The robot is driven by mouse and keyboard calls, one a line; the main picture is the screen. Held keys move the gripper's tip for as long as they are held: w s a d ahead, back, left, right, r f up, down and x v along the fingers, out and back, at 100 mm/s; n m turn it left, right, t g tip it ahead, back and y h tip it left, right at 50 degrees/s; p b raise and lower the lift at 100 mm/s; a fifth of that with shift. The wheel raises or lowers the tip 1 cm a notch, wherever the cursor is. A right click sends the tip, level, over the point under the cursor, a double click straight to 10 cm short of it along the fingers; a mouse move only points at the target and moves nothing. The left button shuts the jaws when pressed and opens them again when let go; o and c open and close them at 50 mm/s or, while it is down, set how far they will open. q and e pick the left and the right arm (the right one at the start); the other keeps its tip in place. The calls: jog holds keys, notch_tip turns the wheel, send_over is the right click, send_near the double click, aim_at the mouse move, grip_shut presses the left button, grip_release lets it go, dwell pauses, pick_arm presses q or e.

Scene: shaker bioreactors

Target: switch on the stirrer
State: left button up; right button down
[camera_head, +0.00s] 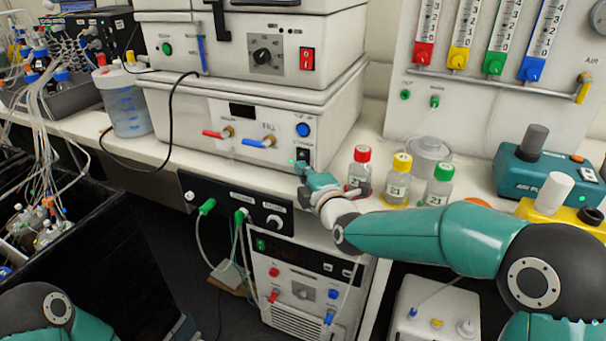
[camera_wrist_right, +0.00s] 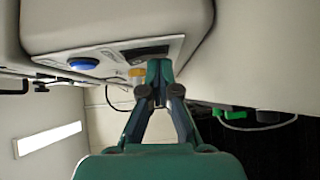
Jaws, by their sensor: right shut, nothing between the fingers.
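The lower white unit (camera_head: 225,110) on the bench has a front panel with a blue button (camera_head: 302,130) and a small dark switch (camera_head: 303,154) below it. No readable label tells me which unit is the stirrer. My right gripper (camera_head: 302,169) is shut and empty, its tips just below the dark switch, partly hiding the panel corner. In the right wrist view the shut fingertips (camera_wrist_right: 159,70) lie close to the panel, near a dark element and right of the blue button (camera_wrist_right: 82,63). I cannot tell whether they touch. My left gripper is not in view.
The upper unit has a dial (camera_head: 265,55) and a red rocker switch (camera_head: 307,59). Bottles with red (camera_head: 361,168), yellow (camera_head: 398,180) and green (camera_head: 440,184) caps stand right of my right gripper. A black panel with a knob (camera_head: 274,222) sits below the bench edge.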

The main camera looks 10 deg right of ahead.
jog(key=shift+p, duration=0.45)
jog(key=shift+s+a+f, duration=0.25)
jog(key=shift+s+a, duration=0.1)
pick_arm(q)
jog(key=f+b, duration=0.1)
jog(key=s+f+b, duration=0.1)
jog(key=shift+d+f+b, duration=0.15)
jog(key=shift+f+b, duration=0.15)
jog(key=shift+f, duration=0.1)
pick_arm(e)
jog(key=a+f+v, duration=0.1)
jog(key=f+v, duration=0.1)
jog(key=v, duration=1)
jog(key=shift+s+a, duration=0.35)
jog(key=shift+a, duration=0.05)
